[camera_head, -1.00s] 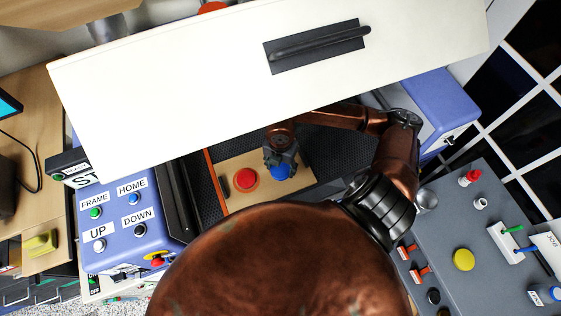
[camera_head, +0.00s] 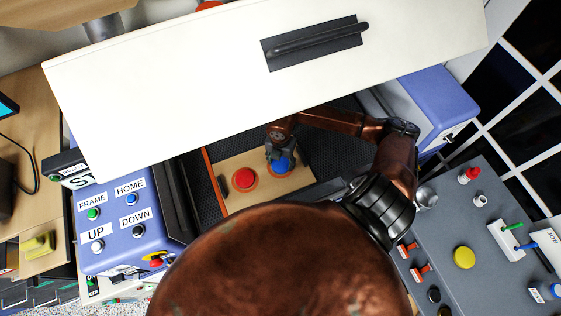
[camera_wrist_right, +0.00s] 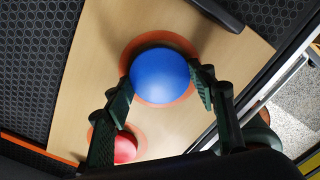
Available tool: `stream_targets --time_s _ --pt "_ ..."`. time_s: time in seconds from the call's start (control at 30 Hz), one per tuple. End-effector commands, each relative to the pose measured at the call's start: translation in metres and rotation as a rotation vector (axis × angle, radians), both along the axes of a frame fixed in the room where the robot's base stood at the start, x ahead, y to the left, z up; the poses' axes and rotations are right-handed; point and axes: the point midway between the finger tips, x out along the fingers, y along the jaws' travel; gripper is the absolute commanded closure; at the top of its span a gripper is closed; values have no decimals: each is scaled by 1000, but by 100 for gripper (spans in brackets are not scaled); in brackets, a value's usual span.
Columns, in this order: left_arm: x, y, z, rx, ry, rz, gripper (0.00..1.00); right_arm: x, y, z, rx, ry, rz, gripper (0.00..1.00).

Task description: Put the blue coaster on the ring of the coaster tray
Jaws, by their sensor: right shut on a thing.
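The blue coaster (camera_head: 283,165) is between the fingers of my right gripper (camera_head: 279,158), which is shut on it. In the right wrist view the blue coaster (camera_wrist_right: 160,75) lies over an orange ring (camera_wrist_right: 180,97) of the wooden tray (camera_wrist_right: 90,62), with the ring's rim showing around it. Whether it touches the tray is hard to tell. The right gripper's fingertips (camera_wrist_right: 163,82) flank the coaster on both sides. A red coaster (camera_head: 245,180) sits in the neighbouring ring of the tray (camera_head: 233,203). My left gripper is not in view.
A white panel with a black handle (camera_head: 318,42) hangs above the work area. A blue button box (camera_head: 120,240) stands at the left, and a grey control panel (camera_head: 465,215) with a yellow button at the right. Dark textured floor surrounds the tray.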

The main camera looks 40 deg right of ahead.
Motion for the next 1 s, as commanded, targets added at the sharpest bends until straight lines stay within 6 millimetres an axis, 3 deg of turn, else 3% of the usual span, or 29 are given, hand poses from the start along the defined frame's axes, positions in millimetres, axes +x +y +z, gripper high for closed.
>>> stream_targets --time_s 0.2,0.23,0.47,0.77,1.0 --pt "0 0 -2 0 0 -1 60 0 0 -3 0 0 0 73" --pt "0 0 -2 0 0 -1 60 0 0 -2 0 0 0 47" --pt "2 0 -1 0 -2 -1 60 0 0 -2 0 0 0 31" --pt "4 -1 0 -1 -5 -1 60 0 0 0 0 0 0 31" --pt "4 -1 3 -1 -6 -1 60 1 -1 32 -1 -3 0 31"
